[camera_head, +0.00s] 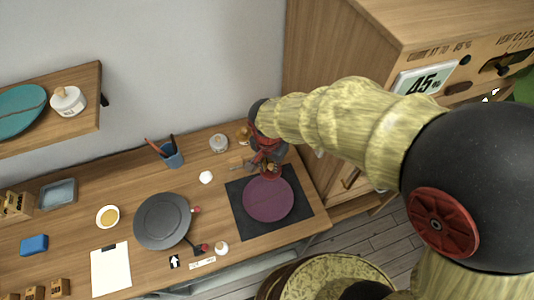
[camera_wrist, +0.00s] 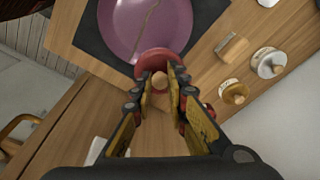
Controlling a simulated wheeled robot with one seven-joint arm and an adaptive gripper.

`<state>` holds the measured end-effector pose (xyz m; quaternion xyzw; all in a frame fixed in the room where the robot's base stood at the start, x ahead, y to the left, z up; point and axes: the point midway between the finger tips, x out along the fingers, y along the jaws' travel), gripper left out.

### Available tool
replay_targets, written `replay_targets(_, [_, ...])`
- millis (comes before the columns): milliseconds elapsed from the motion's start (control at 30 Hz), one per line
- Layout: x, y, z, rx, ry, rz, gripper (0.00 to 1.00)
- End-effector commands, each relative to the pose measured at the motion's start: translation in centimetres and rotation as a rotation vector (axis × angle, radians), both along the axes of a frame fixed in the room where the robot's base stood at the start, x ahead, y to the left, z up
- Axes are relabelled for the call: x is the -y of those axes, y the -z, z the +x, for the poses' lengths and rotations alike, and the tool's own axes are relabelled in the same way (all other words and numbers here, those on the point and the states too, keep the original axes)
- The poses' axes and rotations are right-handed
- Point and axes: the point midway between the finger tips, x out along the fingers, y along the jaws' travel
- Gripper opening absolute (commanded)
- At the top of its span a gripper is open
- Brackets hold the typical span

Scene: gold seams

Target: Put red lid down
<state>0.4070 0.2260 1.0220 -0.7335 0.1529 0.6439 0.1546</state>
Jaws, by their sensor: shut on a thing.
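The red lid (camera_wrist: 155,58) is round with a pale wooden knob (camera_wrist: 160,80). My gripper (camera_wrist: 160,76) is shut on the knob, with one finger on each side. In the head view the lid (camera_head: 271,175) shows just below my gripper (camera_head: 268,163), at the far edge of the purple plate (camera_head: 268,200). The plate also fills the top of the wrist view (camera_wrist: 150,25), and the lid overlaps its edge there. I cannot tell whether the lid touches anything beneath it. My fingers hide part of the lid.
The plate lies on a dark mat (camera_head: 302,212) at the table's right end. Small lidded jars (camera_wrist: 268,62) and a wooden-handled tool (camera_wrist: 233,48) stand close by. A wooden cabinet (camera_head: 330,70) rises behind.

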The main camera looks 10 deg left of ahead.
Motion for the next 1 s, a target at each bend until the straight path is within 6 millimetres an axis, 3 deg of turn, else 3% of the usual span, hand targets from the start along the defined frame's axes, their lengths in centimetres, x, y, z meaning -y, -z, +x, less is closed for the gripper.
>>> replay_targets(367, [-1.9, 3.8, 7.8, -0.002, 0.000, -0.001, 0.01])
replay_targets(500, [-2.4, 6.6, 9.6, -0.003, 0.000, -0.002, 0.01])
replay_targets(700, [-2.9, 8.5, 11.4, 0.000, -0.002, -0.001, 0.01])
replay_targets(867, [-3.0, 9.1, 11.9, 0.000, -0.002, 0.000, 0.01])
replay_targets(1000, [-3.0, 10.9, 12.1, -0.003, -0.002, -0.002, 0.01])
